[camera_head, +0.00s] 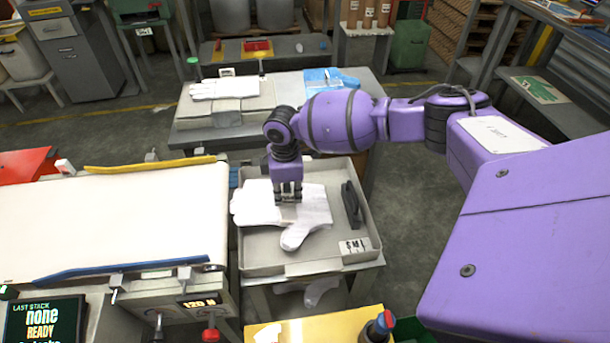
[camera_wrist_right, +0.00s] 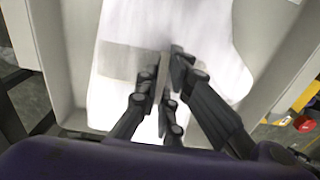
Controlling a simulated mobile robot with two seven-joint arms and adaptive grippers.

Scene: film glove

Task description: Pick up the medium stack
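A white glove stack (camera_head: 315,212) lies in a grey tray (camera_head: 300,268) right of the conveyor. Whether it is the medium stack, I cannot tell. My right gripper (camera_head: 288,191) points down at the middle of the stack, its fingers close together. In the right wrist view the white glove material (camera_wrist_right: 115,75) fills the middle. The dark fingers of my right gripper (camera_wrist_right: 160,85) are over it, with a thin pale strip between them. Whether they grip that strip is unclear. My left gripper is not in view.
A pale conveyor belt (camera_head: 120,220) with yellow and blue side rails is at the left. A dark handled object (camera_head: 351,205) stands in the tray's right side. Behind is a table with white gloves (camera_head: 225,88) and a blue item (camera_head: 330,79). A screen (camera_head: 42,322) reads "last stack none".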

